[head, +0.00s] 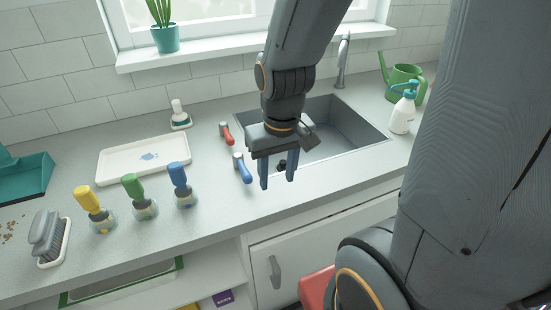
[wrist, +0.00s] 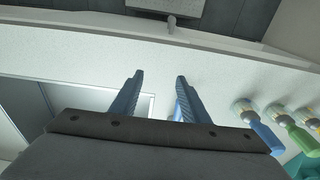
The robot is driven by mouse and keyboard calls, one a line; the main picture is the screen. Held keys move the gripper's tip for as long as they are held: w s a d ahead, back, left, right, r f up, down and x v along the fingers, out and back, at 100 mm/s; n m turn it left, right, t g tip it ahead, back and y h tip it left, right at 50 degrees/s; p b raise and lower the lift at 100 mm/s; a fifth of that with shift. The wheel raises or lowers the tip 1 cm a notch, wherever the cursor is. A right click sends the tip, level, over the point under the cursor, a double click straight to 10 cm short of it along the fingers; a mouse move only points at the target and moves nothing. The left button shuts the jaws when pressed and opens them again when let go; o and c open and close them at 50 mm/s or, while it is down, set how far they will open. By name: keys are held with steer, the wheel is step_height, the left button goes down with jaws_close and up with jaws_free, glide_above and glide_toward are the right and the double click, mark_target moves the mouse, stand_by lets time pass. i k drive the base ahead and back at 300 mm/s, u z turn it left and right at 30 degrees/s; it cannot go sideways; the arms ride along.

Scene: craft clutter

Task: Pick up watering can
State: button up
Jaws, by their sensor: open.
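The green watering can (head: 404,78) stands on the counter at the back right in the head view, right of the sink and partly behind a white spray bottle. Its spout points up to the left. My gripper (head: 278,184) is open and empty, pointing down over the front edge of the sink, well left of the can. In the wrist view my gripper (wrist: 158,76) shows two spread fingers with nothing held between them. The watering can is not visible in the wrist view.
The white spray bottle (head: 402,112) with a teal head stands in front of the can. The sink (head: 335,130) and tap (head: 343,62) lie between my gripper and the can. Red (head: 227,133) and blue (head: 243,168) handled tools lie left of the sink. Several bottles stand farther left.

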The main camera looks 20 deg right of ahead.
mark_target(401, 73)
steer(key=u, duration=0.05)
steer(key=k, duration=1.55)
steer(key=z, duration=1.05)
steer(key=i, duration=1)
